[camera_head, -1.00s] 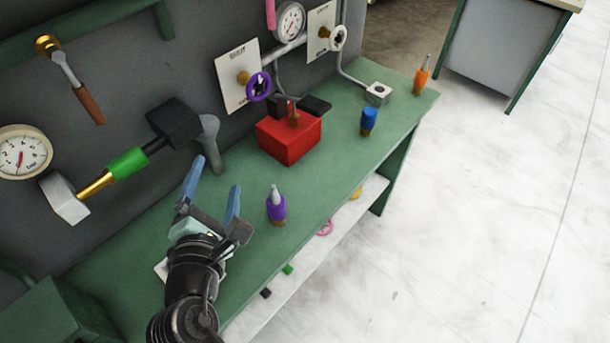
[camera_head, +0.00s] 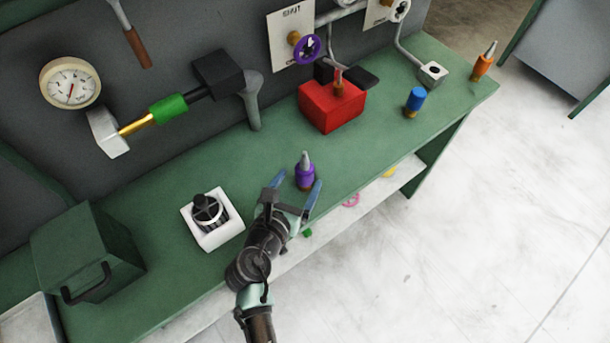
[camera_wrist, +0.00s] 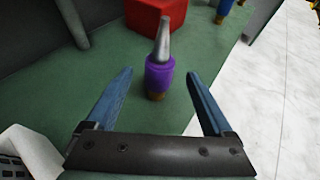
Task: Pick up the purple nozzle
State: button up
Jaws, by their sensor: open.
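The purple nozzle (camera_head: 305,177) stands upright on the green bench top near its front edge. It has a purple collar, a grey metal tip and a brass-coloured base. My gripper (camera_head: 297,184) is open, its two blue fingers pointing toward the nozzle. In the wrist view the nozzle (camera_wrist: 159,75) stands ahead, between the lines of the two fingers and a little beyond the fingertips (camera_wrist: 160,73). Nothing is held, and I cannot tell whether either finger touches it.
A red block (camera_head: 332,106) stands behind the nozzle. A blue nozzle (camera_head: 414,101) and an orange nozzle (camera_head: 482,65) stand to the right. A white square holder (camera_head: 229,233) with a dark part is left of my gripper. A lower shelf (camera_head: 335,219) runs below the bench's front edge.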

aim_at(301, 176)
jog(key=x, duration=0.5)
jog(key=shift+w, duration=0.15)
jog(key=shift+r, duration=0.1)
grip_shut()
